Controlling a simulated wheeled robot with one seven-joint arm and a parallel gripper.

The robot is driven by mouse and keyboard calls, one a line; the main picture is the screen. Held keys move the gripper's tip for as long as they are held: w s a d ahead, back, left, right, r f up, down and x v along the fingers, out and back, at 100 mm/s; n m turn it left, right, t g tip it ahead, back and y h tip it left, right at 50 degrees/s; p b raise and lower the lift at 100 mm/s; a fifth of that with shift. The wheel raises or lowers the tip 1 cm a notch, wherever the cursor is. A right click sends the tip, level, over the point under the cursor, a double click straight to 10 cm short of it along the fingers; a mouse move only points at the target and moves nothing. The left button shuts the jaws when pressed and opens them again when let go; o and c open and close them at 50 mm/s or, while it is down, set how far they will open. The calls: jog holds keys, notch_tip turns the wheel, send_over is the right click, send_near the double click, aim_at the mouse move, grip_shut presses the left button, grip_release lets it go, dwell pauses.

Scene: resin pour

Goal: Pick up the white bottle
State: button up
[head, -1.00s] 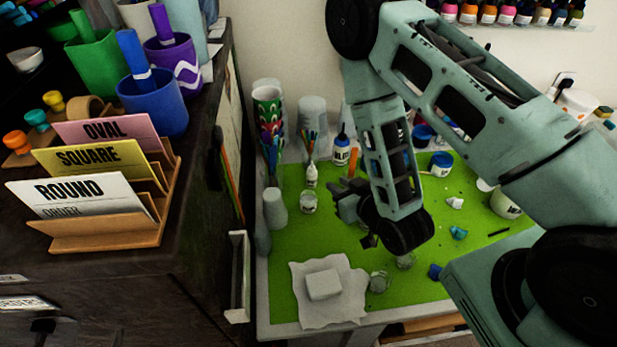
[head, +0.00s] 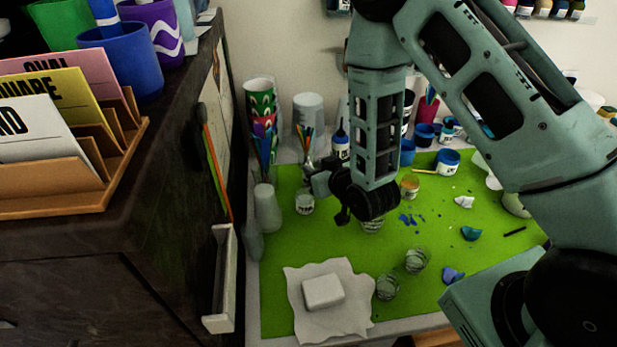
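A white bottle with a dark label and dark tip (head: 341,147) stands upright at the back of the green mat, just behind my gripper. The smaller plain white bottle seen earlier to its front left is now mostly or wholly hidden behind my gripper. My gripper (head: 326,199) is over the back left of the mat, its two dark fingers apart, with nothing visible between them. It appears near the small bottle's place in the picture; I cannot tell whether it touches anything.
A clear cup (head: 304,203) stands close to my gripper, with a grey-white cup (head: 267,208) left of it. A white block (head: 323,291) lies on a sheet in front. Blue paint pots (head: 447,161) stand at right. A dark cabinet (head: 150,240) borders the left.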

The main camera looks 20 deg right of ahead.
jog(key=shift+p+x, duration=0.8)
jog(key=shift+x, duration=2.2)
jog(key=shift+f, duration=0.1)
grip_shut()
